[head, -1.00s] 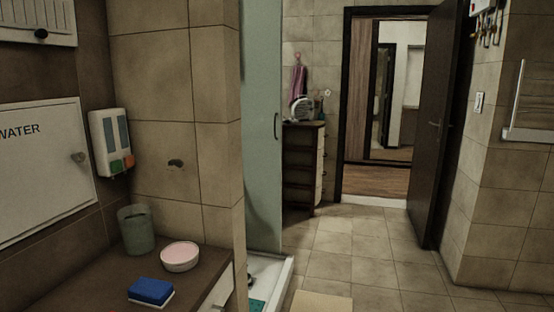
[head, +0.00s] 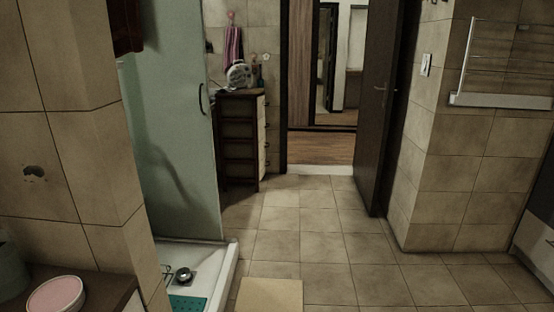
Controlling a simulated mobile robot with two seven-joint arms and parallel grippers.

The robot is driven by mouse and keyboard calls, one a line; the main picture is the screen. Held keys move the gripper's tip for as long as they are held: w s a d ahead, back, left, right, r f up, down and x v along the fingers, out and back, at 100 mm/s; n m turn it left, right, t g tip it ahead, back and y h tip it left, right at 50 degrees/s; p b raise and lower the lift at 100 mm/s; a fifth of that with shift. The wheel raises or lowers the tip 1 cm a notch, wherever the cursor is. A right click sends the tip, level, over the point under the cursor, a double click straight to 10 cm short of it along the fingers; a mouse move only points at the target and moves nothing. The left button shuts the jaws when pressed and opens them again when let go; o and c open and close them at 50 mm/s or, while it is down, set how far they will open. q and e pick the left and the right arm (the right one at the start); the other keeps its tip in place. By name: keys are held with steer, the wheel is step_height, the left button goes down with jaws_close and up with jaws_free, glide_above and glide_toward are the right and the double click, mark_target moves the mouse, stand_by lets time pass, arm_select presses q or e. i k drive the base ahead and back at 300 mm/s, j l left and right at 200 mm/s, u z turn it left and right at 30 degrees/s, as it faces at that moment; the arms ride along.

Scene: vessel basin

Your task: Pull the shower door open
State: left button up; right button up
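The shower door (head: 180,120) is a pale green, frosted glass panel on the left of the head view. It has a dark, curved vertical handle (head: 202,99) near its right edge. The white shower tray (head: 228,262) lies at the foot of the glass, with a teal mat (head: 188,304) and a round drain (head: 183,275) in it. A tiled wall hides part of the shower on the left. Neither of my grippers shows in the view.
A dark chest of drawers (head: 238,140) stands just beyond the shower. A beige mat (head: 270,295) lies on the tiled floor (head: 335,230), which is otherwise clear. A brown room door (head: 377,110) stands open at the back. A counter with a pink-topped bowl (head: 57,296) is at lower left.

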mark_target(167, 82)
steer(key=i+z, duration=0.1)
steer(key=i, duration=2.25)
